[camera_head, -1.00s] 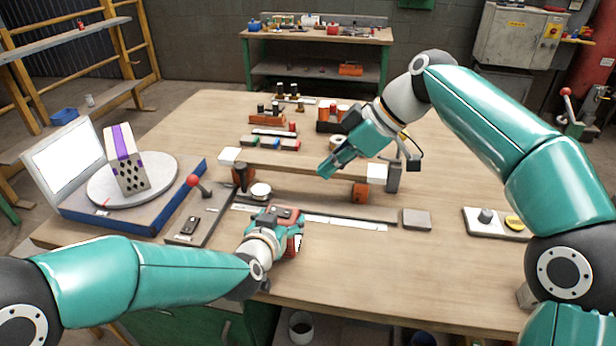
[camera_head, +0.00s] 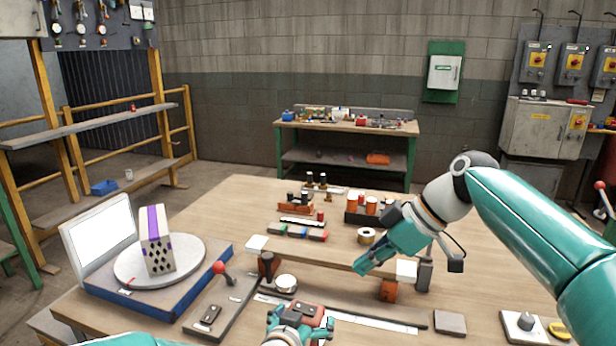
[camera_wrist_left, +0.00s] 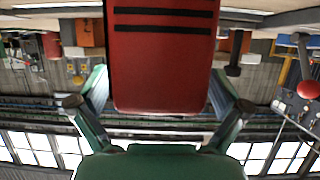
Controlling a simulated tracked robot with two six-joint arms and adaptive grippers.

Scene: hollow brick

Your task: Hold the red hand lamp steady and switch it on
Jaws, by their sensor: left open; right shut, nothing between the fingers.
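The red hand lamp (camera_head: 306,311) is a red body with dark parts on top, low in the middle of the head view at the bench's near side. In the left wrist view its red face (camera_wrist_left: 161,62) with two dark stripes fills the upper middle. My left gripper (camera_head: 299,320) is open around the lamp, with a finger on each side (camera_wrist_left: 160,105). Whether the fingers touch it I cannot tell. My right gripper (camera_head: 363,266) is shut and empty, over the wooden board, away from the lamp. The lamp's switch is not clear to see.
The wooden board (camera_head: 322,258) spans blocks behind the lamp. A red-knobbed lever (camera_head: 220,268) and a turntable (camera_head: 190,262) with a perforated brick (camera_head: 157,240) stand left. A grey block (camera_head: 449,323) and a knob panel (camera_head: 520,326) lie right.

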